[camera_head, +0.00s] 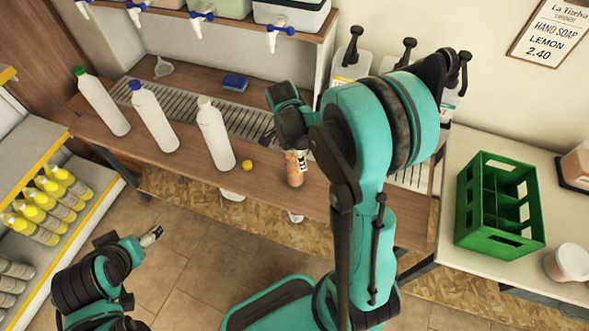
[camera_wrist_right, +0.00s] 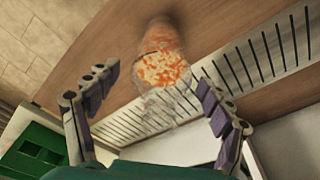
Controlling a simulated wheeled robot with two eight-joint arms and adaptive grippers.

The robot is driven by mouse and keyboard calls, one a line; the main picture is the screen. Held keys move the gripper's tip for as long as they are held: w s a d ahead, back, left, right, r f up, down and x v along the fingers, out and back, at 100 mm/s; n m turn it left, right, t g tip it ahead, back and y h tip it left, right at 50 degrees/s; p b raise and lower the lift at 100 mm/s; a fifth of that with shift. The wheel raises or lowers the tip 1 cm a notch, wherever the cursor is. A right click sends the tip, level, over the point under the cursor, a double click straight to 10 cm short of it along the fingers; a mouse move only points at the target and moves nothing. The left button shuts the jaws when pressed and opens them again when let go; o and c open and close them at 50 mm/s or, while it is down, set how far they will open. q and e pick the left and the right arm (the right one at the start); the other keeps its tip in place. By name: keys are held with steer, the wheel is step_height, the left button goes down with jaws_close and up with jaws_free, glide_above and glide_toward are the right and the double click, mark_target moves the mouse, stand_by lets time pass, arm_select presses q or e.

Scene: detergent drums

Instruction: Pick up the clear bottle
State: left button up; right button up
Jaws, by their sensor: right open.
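A clear bottle (camera_wrist_right: 163,68) with orange-speckled contents stands on the wooden counter in the right wrist view. It lies between the two fingers of my right gripper (camera_wrist_right: 158,78), which is open with space on both sides of it. In the head view the same bottle (camera_head: 293,173) shows orange near the counter's front edge, partly hidden by my right gripper (camera_head: 301,160). My left gripper (camera_head: 151,236) is low over the floor at left, away from the counter; its finger opening is too small to judge.
A small yellow cap (camera_head: 247,166) lies between. A slotted drain (camera_head: 190,107) runs behind. A green crate (camera_head: 466,213) and white tub (camera_head: 567,262) are at right.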

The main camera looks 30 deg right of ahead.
steer(key=shift+d+f, duration=0.1)
steer(key=shift+f, duration=0.3)
steer(key=c, duration=0.4)
jaws_close()
